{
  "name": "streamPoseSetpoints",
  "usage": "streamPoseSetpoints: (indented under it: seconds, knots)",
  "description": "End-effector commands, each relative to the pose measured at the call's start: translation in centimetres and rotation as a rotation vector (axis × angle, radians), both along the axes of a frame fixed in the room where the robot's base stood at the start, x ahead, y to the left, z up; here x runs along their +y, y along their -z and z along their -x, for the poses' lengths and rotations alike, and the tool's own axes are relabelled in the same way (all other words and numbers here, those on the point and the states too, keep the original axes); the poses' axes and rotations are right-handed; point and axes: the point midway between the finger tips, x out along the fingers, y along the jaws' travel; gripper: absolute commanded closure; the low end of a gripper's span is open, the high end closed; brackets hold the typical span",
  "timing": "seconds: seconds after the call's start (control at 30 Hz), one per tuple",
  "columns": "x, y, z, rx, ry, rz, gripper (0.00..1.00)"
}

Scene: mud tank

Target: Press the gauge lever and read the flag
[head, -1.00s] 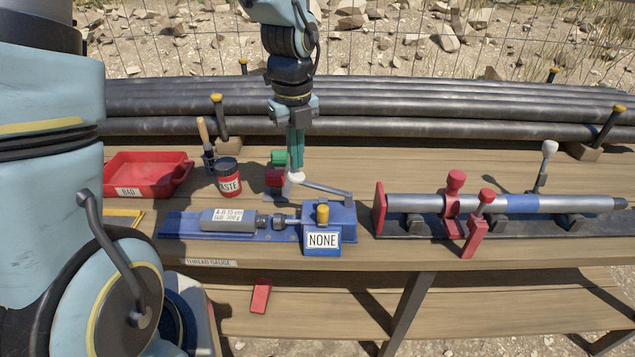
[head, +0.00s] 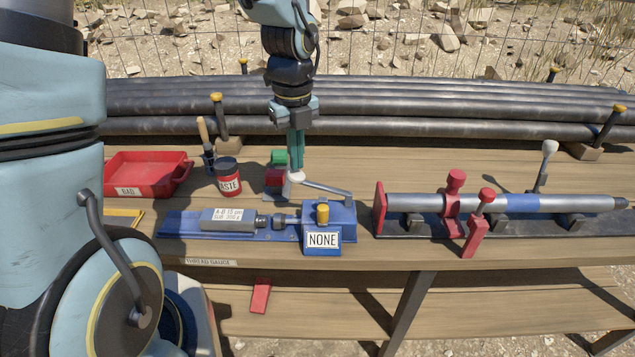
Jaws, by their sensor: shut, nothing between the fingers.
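The blue thread gauge (head: 180,224) lies on the wooden bench, with a grey labelled cylinder (head: 228,220) on its left part. Its blue block carries a yellow knob (head: 322,213) and a white flag (head: 322,240) reading "NONE". A grey lever (head: 325,188) runs from the block up left to a white knob (head: 294,176). My gripper (head: 296,168) is shut and points straight down at the white knob, at or just above it. I cannot tell whether it touches. Red and green parts (head: 277,157) stand just left of the fingers.
A red tray marked "BAD" (head: 128,191), a paste jar (head: 228,180) and a brush (head: 204,132) stand to the left. A long grey tube in a red clamp (head: 455,185) lies to the right. Dark pipes (head: 400,107) line the back.

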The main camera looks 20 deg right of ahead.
Motion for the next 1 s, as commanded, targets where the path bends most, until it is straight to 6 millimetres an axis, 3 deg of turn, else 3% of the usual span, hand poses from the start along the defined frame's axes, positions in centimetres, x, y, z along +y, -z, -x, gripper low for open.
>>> streamPoseSetpoints:
  seconds: [1.0]
  knots:
    - [0.0,4.1,0.1,0.002,0.000,-0.001,1.00]
